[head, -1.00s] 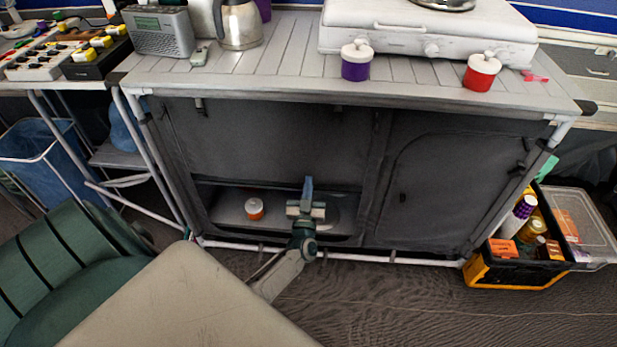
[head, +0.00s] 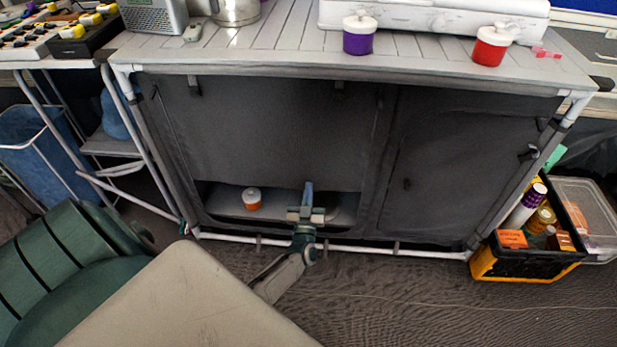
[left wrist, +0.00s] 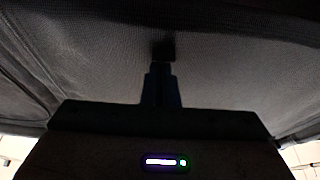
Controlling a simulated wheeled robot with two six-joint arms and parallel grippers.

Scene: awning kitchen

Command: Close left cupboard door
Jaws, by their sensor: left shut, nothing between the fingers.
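The left cupboard door (head: 265,135) is a dark grey fabric panel in the left half of the cupboard front. It hangs most of the way down, with a low open gap under its bottom edge. My left gripper (head: 308,188) is shut and empty, pointing up in front of the door's lower part, right of its middle. In the left wrist view the shut fingers (left wrist: 161,85) point at grey fabric, with a small dark tab (left wrist: 163,49) just beyond the tips. I cannot tell whether they touch. My right gripper is not in view.
A white and orange jar (head: 252,198) stands on the shelf inside the gap. The right cupboard door (head: 455,165) is down. A yellow and black crate (head: 497,265) stands at the right, a green chair (head: 70,260) at the left.

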